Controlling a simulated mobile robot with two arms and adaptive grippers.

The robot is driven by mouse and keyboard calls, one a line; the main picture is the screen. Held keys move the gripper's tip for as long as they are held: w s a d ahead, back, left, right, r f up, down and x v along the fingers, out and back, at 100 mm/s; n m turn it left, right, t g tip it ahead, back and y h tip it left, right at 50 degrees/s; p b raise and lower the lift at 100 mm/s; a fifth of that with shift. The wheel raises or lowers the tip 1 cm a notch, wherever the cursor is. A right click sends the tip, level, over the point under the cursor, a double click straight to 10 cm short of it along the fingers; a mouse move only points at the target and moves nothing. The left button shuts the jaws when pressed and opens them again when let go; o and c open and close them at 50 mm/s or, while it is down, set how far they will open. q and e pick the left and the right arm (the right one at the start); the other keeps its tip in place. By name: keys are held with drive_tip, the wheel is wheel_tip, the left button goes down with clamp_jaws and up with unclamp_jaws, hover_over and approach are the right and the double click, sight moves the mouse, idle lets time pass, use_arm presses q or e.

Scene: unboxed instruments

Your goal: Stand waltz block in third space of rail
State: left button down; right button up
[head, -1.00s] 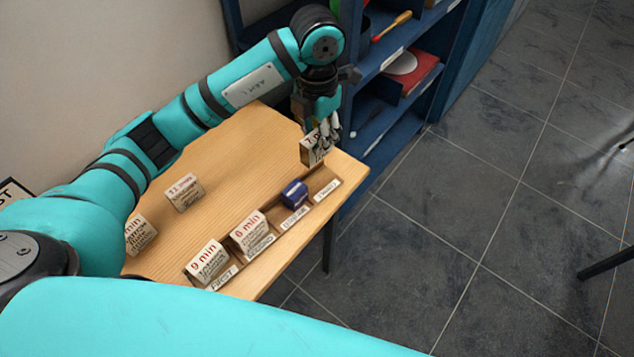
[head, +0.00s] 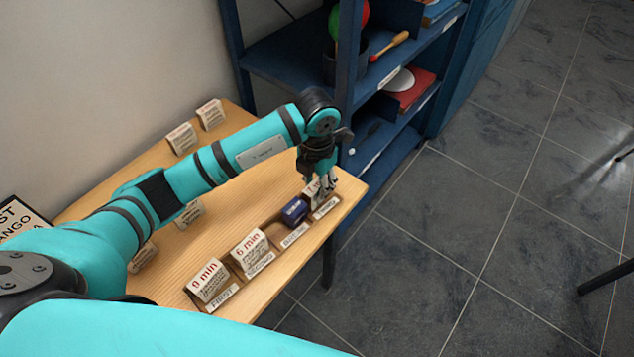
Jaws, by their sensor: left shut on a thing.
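My left gripper (head: 322,190) is shut on a pale printed block (head: 312,189), low at the far-right space of the wooden rail (head: 276,256). The fingers hide much of this block and its title cannot be read. I cannot tell whether it touches the rail floor. A dark blue object (head: 294,211) lies in the third space from the left. A "9 min" block (head: 208,280) and a "6 min" block (head: 249,250) stand in the first two spaces. My right gripper is not in view.
Several other blocks stand on the table, two at the back (head: 181,137) (head: 210,114) and two partly behind my left arm (head: 190,213) (head: 142,256). A blue shelf (head: 287,78) stands close behind the gripper. The table's front edge lies just beyond the rail.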

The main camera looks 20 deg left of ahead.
sight(317, 184)
use_arm(q)
drive_tip(key=shift+f, duration=0.1)
drive_tip(key=shift+f, duration=0.15)
drive_tip(key=c, duration=1)
unclamp_jaws()
drive_tip(key=shift+c, duration=0.2)
wheel_tip(317, 184, up, 13)
drive_tip(key=b, duration=0.1)
drive_tip(key=shift+f, duration=0.2)
